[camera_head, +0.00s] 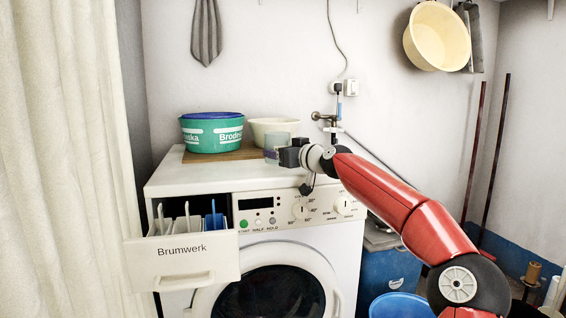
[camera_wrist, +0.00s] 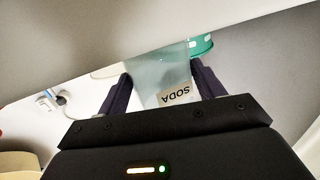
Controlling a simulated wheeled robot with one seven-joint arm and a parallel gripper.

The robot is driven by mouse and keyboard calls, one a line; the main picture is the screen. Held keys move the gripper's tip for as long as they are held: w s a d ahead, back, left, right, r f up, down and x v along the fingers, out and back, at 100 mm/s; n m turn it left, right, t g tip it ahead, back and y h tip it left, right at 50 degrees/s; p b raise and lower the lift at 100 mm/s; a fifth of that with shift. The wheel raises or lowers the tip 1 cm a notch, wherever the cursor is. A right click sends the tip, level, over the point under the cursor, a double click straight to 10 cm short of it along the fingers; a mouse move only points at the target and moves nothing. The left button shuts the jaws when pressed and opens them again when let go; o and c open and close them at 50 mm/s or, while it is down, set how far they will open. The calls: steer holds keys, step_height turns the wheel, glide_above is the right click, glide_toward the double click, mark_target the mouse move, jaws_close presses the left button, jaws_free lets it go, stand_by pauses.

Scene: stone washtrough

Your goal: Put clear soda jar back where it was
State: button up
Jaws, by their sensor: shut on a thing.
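The clear soda jar (camera_head: 271,147) is pale, translucent and bluish, and is seen just left of my gripper (camera_head: 284,156) over the washing machine's top. In the wrist view the jar (camera_wrist: 160,72) sits between the two dark fingers of my gripper (camera_wrist: 161,76), its label reading SODA. The gripper is shut on it. In the head view the gripper partly hides the jar, and I cannot tell whether its base touches the surface below.
A green tub (camera_head: 211,134) and a cream bowl (camera_head: 262,126) stand at the back on a wooden board (camera_head: 225,155). The washing machine's detergent drawer (camera_head: 184,263) is pulled out at front left. A tap (camera_head: 330,118) and hose are behind. The white top's left front is clear.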

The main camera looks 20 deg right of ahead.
steer(key=shift+f, duration=0.75)
steer(key=shift+f+b, duration=0.2)
steer(key=shift+b, duration=0.1)
steer(key=o, duration=1.1)
steer(key=shift+r, duration=0.1)
steer(key=shift+s+r, duration=0.1)
steer(key=shift+r, duration=0.05)
steer(key=shift+b+v, duration=1.5)
steer(key=shift+v, duration=4.4)
